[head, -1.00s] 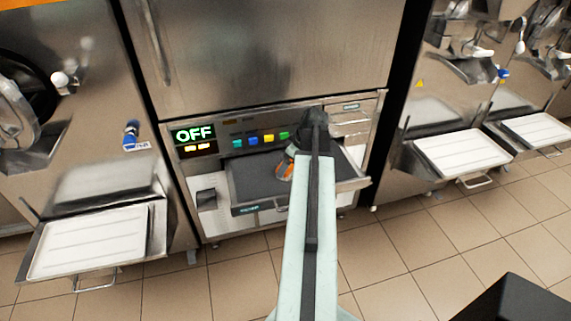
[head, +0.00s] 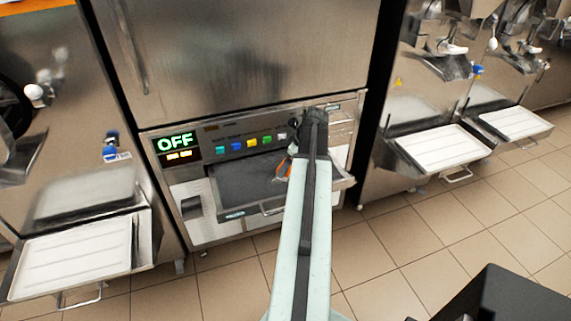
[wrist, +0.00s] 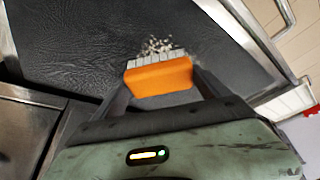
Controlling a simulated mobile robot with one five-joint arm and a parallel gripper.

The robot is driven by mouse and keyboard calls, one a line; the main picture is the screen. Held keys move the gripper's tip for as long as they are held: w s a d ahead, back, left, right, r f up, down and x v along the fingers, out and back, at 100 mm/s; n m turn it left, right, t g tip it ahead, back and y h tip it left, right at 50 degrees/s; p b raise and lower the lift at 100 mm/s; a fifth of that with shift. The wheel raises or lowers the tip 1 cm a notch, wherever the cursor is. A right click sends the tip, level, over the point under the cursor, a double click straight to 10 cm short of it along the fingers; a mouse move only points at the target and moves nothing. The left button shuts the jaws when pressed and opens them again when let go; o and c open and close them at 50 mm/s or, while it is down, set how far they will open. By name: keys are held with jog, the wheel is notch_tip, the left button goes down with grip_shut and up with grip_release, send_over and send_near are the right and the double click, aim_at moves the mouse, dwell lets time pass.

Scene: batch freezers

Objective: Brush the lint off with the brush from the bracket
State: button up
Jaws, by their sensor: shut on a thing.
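In the wrist view, my gripper (wrist: 160,92) is shut on the brush (wrist: 160,77), which has an orange body and pale bristles pointing away from me. The bristles are at the near edge of a patch of grey-white lint (wrist: 160,45) on a dark, textured filter panel (wrist: 75,45). I cannot tell whether the bristles touch the panel. In the head view, the panel (head: 245,185) sits in the pulled-out tray under the control strip. My arm hides the gripper and most of the brush there; only a bit of orange (head: 289,168) shows. The bracket is not clearly visible.
The machine's display (head: 175,145) reads OFF, beside a row of coloured buttons. A metal rail (wrist: 245,40) runs along the right of the panel in the wrist view. White trays (head: 75,258) jut out from machines on both sides.

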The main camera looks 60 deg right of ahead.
jog(key=shift+s+d, duration=0.55)
jog(key=shift+d, duration=0.2)
jog(key=shift+s+d, duration=0.5)
jog(key=shift+d, duration=0.2)
jog(key=shift+s+a, duration=0.6)
jog(key=shift+s, duration=0.15)
jog(key=shift+w+a, duration=1.4)
jog(key=shift+a, duration=0.45)
jog(key=shift+w+a, duration=1.4)
jog(key=shift+a, duration=0.45)
jog(key=shift+w+a, duration=1.4)
jog(key=shift+a, duration=0.45)
notch_tip(320, 180, up, 6)
jog(key=p, duration=0.6)
jog(key=shift+w+f, duration=0.1)
jog(key=shift+f, duration=0.05)
notch_tip(320, 180, up, 3)
jog(key=p, duration=0.3)
